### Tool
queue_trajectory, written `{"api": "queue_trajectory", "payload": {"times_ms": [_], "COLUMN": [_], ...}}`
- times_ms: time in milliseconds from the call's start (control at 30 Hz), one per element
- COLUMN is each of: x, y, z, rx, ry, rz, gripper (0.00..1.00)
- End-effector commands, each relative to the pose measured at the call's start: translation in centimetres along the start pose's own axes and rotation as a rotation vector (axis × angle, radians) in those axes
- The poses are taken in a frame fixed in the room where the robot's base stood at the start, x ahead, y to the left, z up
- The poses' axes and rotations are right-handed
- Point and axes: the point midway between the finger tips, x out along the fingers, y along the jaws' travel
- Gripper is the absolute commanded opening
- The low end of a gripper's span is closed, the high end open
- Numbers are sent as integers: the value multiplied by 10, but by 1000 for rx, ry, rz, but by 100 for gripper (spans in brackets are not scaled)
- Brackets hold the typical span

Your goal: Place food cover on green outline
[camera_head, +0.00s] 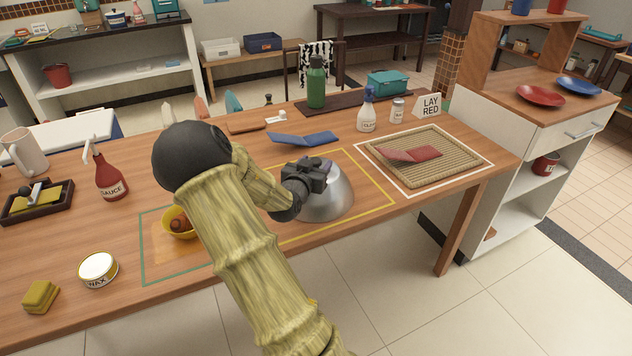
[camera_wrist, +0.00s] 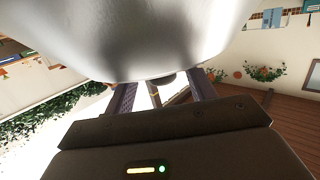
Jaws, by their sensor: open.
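The food cover (camera_head: 327,205) is a shiny silver dome resting on the table inside the yellow outline (camera_head: 378,190). My gripper (camera_head: 312,178) is at the top of the dome. In the wrist view the food cover (camera_wrist: 165,35) fills the upper part, and a dark knob (camera_wrist: 164,80) on it shows between the fingers of my gripper (camera_wrist: 162,88). The fingers stand apart, with no visible grip on the knob. The green outline (camera_head: 141,248) is to the left, partly hidden by my arm. A yellow bowl (camera_head: 176,226) holding a brown ball stands inside it.
A red sauce bottle (camera_head: 108,178), wax tin (camera_head: 98,270) and yellow sponge (camera_head: 40,296) stand left of the green outline. A blue folded cloth (camera_head: 302,139) and green bottle (camera_head: 316,85) are behind the dome. A woven tray (camera_head: 448,170) with a red cloth lies right.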

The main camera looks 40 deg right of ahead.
Motion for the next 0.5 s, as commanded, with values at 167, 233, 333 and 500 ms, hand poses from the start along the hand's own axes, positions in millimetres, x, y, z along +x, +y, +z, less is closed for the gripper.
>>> {"api": "queue_trajectory", "payload": {"times_ms": [167,233,333,500], "x": [-1,-2,-2,-2], "y": [-2,-3,-3,-3], "z": [0,0,0,0], "rx": [-1,-1,-1,0], "ry": [0,0,0,1], "rz": [-4,-5,-5,-5], "gripper": [42,28,8,0]}}
